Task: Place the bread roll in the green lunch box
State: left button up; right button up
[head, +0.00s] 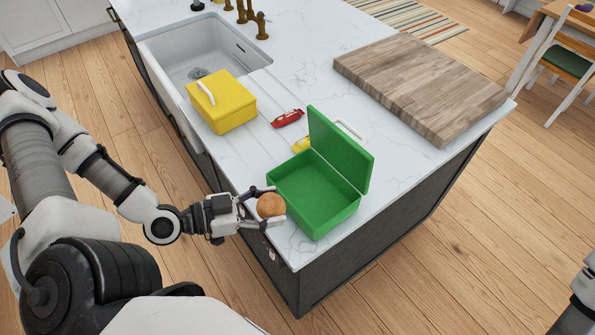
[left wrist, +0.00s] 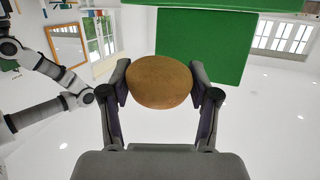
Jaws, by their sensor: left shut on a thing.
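The bread roll (head: 270,205) is round and brown. My left gripper (head: 266,207) is shut on it and holds it just left of the green lunch box (head: 318,222), near the counter's front edge. In the left wrist view the roll (left wrist: 160,82) sits between the two fingers (left wrist: 162,90). The lunch box is open, with its lid standing up at its right back side, and its inside looks empty. The green lid also shows behind the roll in the left wrist view. My right gripper is not in view; only a piece of my right arm shows at the lower right.
A closed yellow lunch box (head: 222,103) stands by the sink (head: 196,58). A red packet (head: 288,118) and a yellow item (head: 301,144), partly hidden by the green lid, lie behind the green box. A wooden board (head: 420,85) lies at the back right. Marble counter right of the box is clear.

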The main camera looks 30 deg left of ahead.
pick_arm(q)
jog(key=shift+w+a+f, duration=0.15)
jog(key=shift+w, duration=0.35)
jog(key=shift+w+d+r+b, duration=0.2)
jog(key=shift+w+d+b, duration=0.2)
jog(key=shift+b, duration=0.35)
jog(key=w+a+f+b, duration=0.1)
jog(key=w+b, duration=0.1)
jog(key=w, duration=0.1)
jog(key=w+a+f+b, duration=0.1)
jog(key=w+f+b, duration=0.1)
jog(key=w+b, duration=0.1)
jog(key=w+a+f+b, duration=0.1)
jog(key=w+b, duration=0.2)
jog(key=w, duration=0.1)
jog(key=shift+w+a+f, duration=0.1)
jog(key=shift+a+f, duration=0.05)
jog(key=shift+f, duration=0.15)
jog(key=shift+w, duration=0.15)
